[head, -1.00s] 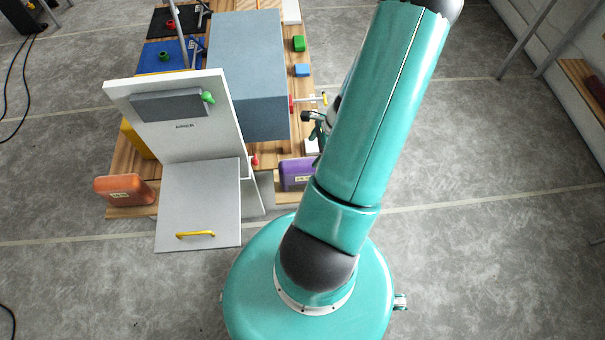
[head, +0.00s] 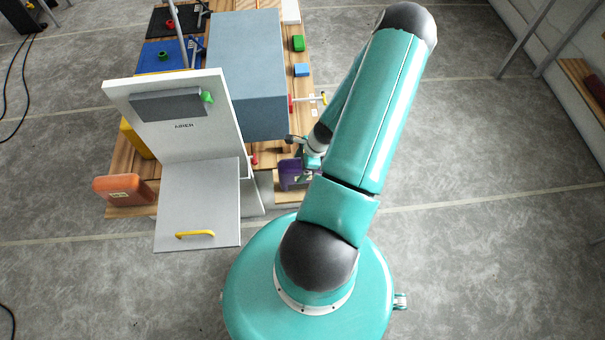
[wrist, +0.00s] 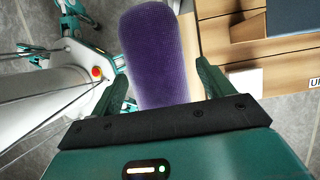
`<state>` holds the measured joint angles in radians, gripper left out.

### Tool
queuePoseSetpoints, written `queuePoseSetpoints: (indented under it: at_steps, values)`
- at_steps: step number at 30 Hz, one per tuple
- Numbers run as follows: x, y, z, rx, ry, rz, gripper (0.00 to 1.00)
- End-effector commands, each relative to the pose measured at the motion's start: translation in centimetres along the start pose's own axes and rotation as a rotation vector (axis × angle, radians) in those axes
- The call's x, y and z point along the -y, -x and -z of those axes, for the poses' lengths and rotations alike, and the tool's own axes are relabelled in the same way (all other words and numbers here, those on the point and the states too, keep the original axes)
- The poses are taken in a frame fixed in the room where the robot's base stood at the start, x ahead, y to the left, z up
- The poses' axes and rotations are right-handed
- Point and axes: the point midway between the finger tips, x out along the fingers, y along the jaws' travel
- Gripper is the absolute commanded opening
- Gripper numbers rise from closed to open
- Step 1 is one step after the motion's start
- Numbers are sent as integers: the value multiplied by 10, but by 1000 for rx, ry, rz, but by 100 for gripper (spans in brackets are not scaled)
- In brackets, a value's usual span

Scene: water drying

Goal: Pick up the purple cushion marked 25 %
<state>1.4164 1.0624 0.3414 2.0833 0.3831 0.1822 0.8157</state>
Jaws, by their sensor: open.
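The purple cushion (head: 290,172) stands at the near right end of the wooden table, partly hidden by my arm in the head view. In the wrist view the purple cushion (wrist: 154,55) lies between the two fingers of my gripper (wrist: 162,82). The fingers are apart, one on each side of the cushion. A gap shows between the cushion and the right finger; the left finger is closer to it. The marking on the cushion cannot be read here.
An orange cushion (head: 123,189) sits at the table's near left end. A white panel unit (head: 200,190) with a yellow handle stands between the cushions. A large grey-blue box (head: 247,75) is behind it.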

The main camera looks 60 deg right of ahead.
Motion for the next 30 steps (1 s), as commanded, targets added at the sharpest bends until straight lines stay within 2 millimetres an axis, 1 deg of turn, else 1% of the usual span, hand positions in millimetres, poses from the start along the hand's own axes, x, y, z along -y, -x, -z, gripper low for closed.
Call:
queuePoseSetpoints:
  at_steps: [28,30]
  values:
    - [0,-4,2,0,0,0,80]
    - [0,-4,2,0,0,0,66]
